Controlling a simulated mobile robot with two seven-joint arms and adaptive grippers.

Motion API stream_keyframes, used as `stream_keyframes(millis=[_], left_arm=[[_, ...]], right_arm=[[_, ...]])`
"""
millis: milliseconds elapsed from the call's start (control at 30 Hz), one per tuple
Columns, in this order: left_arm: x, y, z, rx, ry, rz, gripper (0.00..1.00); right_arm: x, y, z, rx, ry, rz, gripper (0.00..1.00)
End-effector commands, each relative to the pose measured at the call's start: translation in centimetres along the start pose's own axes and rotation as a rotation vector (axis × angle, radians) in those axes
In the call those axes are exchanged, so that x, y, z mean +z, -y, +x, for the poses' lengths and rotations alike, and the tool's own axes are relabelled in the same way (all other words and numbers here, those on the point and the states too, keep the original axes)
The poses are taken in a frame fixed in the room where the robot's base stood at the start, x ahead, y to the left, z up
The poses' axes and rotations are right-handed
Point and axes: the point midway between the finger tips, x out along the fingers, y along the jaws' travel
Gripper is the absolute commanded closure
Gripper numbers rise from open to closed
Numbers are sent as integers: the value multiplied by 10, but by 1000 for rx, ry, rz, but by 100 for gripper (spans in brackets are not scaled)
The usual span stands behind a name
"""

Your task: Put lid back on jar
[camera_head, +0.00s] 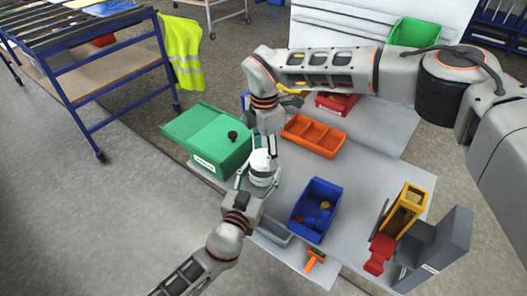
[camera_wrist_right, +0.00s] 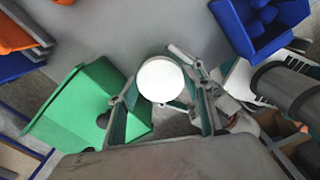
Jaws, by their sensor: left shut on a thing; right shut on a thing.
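A round white lid (camera_head: 260,158) is at the tips of my right gripper (camera_head: 266,153), which is shut on it from above. The lid's flat top (camera_wrist_right: 160,79) shows between the fingers in the right wrist view. Directly below is the jar (camera_head: 262,176), white with a darker green band, roughly upright. My left gripper (camera_head: 258,183) is shut around the jar from the near side. The lid is over the jar's mouth; whether it touches the rim is hard to tell. In the wrist view the lid hides the jar's mouth.
A green open-lidded box (camera_head: 222,155) stands close left of the grippers. An orange divided tray (camera_head: 314,136) is behind right, and a blue bin (camera_head: 316,209) with small parts is to the right. A yellow and red tool (camera_head: 404,210) lies farther right. Grey tabletop (camera_head: 355,185) between is bare.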

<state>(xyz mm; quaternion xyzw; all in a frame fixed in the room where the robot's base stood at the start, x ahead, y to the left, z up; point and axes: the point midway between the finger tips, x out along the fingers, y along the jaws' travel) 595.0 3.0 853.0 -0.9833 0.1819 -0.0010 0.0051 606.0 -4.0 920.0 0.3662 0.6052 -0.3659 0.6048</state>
Motion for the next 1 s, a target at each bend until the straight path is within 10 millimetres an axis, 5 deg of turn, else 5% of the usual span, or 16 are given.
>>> stream_keyframes(millis=[500,633,733,1000], left_arm=[[1,0,0,-1,2,1,100],[2,0,0,-1,2,1,100],[2,0,0,0,2,1,100],[1,0,0,0,2,1,100]], right_arm=[[-2,3,0,-1,-3,870,57],[-2,3,0,-1,-3,861,57],[-2,3,0,-1,-2,860,31],[-2,3,0,-1,-2,859,31]])
